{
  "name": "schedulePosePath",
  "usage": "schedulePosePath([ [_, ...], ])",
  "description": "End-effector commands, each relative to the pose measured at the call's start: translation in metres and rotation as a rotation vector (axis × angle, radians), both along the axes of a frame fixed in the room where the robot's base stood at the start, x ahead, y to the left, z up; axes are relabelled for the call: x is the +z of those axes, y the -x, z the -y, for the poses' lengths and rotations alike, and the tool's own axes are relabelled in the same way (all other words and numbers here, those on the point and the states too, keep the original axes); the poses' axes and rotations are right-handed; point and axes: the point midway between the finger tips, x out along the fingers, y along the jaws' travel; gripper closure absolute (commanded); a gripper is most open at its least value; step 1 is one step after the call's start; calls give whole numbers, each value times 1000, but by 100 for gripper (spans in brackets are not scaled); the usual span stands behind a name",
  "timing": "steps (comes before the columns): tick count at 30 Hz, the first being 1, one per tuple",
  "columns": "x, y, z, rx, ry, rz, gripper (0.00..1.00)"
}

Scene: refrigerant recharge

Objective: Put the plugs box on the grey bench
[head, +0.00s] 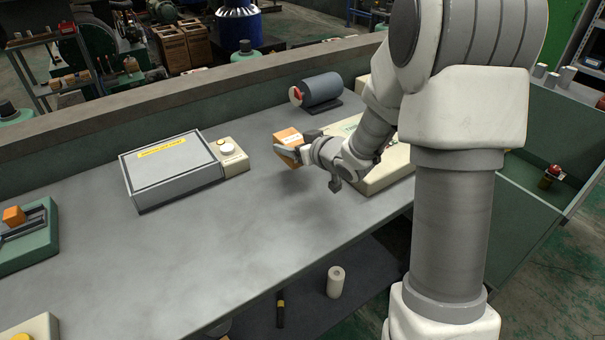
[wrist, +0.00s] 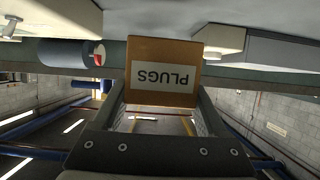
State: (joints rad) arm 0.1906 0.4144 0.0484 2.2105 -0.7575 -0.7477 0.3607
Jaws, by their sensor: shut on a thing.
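The plugs box (head: 289,137) is a small orange-brown carton, held above the grey bench (head: 270,210) in the head view. In the wrist view the plugs box (wrist: 163,52) shows its white label reading PLUGS upside down. My gripper (head: 292,150) is shut on the box, with one finger on each side of it in the wrist view (wrist: 163,95). In the head view I cannot tell whether the box's underside touches the bench.
A grey case with a yellow label (head: 168,168) and a cream unit with a white knob (head: 229,155) stand left of the box. A dark cylinder (head: 321,90) stands behind it. A cream slab (head: 375,170) lies right, under my arm.

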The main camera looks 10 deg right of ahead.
Motion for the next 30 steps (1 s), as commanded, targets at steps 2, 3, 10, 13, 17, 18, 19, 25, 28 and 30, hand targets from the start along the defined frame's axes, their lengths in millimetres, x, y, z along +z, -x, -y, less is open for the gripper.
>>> schedulePosePath([
  [2, -11, 12, 11, -5, -1, -1, 94],
  [3, -15, 18, 15, -3, -2, -1, 94],
  [10, -25, 31, 25, -1, -2, 3, 94],
  [13, -36, 31, 25, 0, -2, -1, 94],
  [17, -57, 31, 25, -1, -2, -2, 94],
  [18, -62, 31, 25, -1, -1, -2, 94],
  [19, -64, 31, 25, 0, -1, 0, 94],
  [25, -63, 30, 25, -1, 0, 3, 94],
  [28, -65, 30, 25, -1, 0, 2, 94],
  [30, -66, 31, 25, -1, 0, 1, 22],
])
